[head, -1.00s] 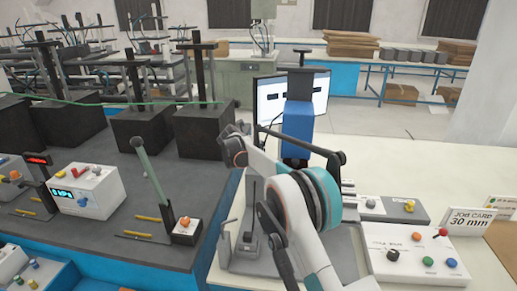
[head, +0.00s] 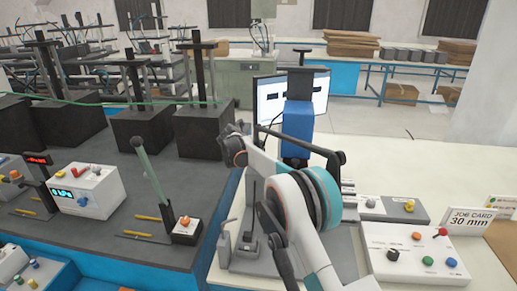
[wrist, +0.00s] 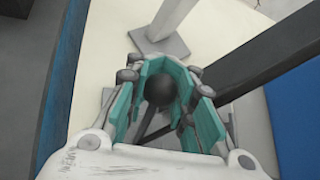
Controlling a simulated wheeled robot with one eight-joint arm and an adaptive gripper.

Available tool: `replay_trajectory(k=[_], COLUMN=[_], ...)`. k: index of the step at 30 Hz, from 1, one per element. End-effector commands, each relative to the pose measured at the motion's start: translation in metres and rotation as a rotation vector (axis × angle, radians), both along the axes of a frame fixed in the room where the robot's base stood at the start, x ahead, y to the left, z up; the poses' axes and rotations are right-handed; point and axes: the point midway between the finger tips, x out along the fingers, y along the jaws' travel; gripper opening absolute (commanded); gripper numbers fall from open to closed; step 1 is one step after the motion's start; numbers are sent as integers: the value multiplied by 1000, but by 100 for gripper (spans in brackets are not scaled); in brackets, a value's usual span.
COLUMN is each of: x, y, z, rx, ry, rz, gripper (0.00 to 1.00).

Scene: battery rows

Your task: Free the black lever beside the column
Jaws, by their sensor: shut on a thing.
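In the wrist view, the round black knob of the black lever (wrist: 160,91) sits between the teal fingers of my gripper (wrist: 169,84). The fingers are shut on it. The lever's dark shaft runs down below the knob and is partly hidden by the fingers. The dark column (wrist: 247,73) rises to the right of my gripper, apart from it. In the head view, the column (head: 301,70) stands behind my arm with a blue block on it. My arm hides much of the lever's surroundings there.
In the wrist view, a pale grey post (wrist: 162,38) on a square foot stands just beyond my gripper. In the head view, a green-grey lever (head: 149,170) stands on the left bench, and a white control box (head: 420,262) sits at right.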

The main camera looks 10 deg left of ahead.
Motion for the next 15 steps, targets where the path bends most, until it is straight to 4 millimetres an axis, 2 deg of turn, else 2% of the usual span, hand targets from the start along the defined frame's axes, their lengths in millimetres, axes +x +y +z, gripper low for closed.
replay_trajectory(k=[2,3,6,15], x=[-3,-3,-3,-1], y=[3,3,3,1], z=[-7,-7,-6,-3], rx=[5,5,4,2], ry=[9,9,7,5], rz=[-2,-2,-1,-1], gripper=[0,25,45,45])
